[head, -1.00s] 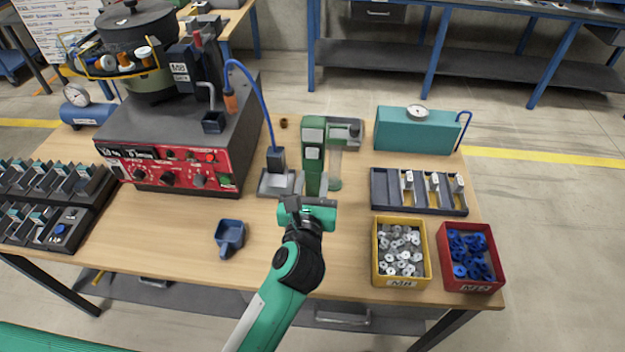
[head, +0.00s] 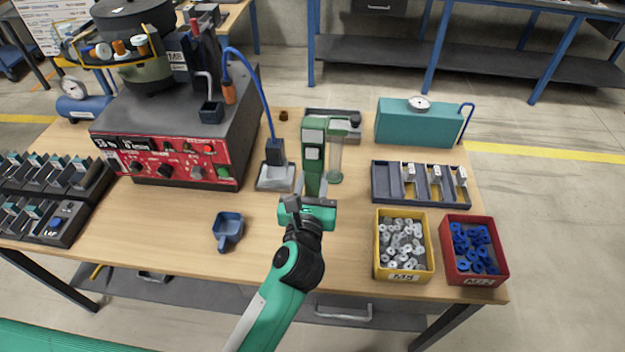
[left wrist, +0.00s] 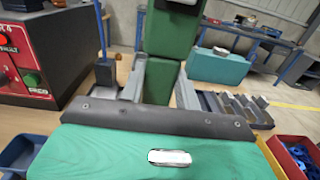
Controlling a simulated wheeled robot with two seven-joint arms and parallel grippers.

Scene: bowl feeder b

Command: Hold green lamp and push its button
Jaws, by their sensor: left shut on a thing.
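The green lamp (head: 313,172) stands upright near the middle of the bench, a dark green body with a pale square button (head: 313,153) on its front. A clear greenish tube (head: 335,162) shows just right of it. My left gripper (head: 314,192) is shut on the lower part of the lamp. In the left wrist view, grey fingers (left wrist: 160,88) flank the green lamp body (left wrist: 166,46), whose top is cut off by the frame. Whether the lamp's base touches the bench is hidden. My right gripper is not in view.
A grey stand with a blue-cabled plug (head: 275,178) is close left of the lamp, a grey tray (head: 318,112) behind it. The slotted rack (head: 385,190), yellow bin (head: 404,276) and red bin (head: 475,277) are right. A blue scoop (head: 228,230) lies front left. Bare wood lies around it.

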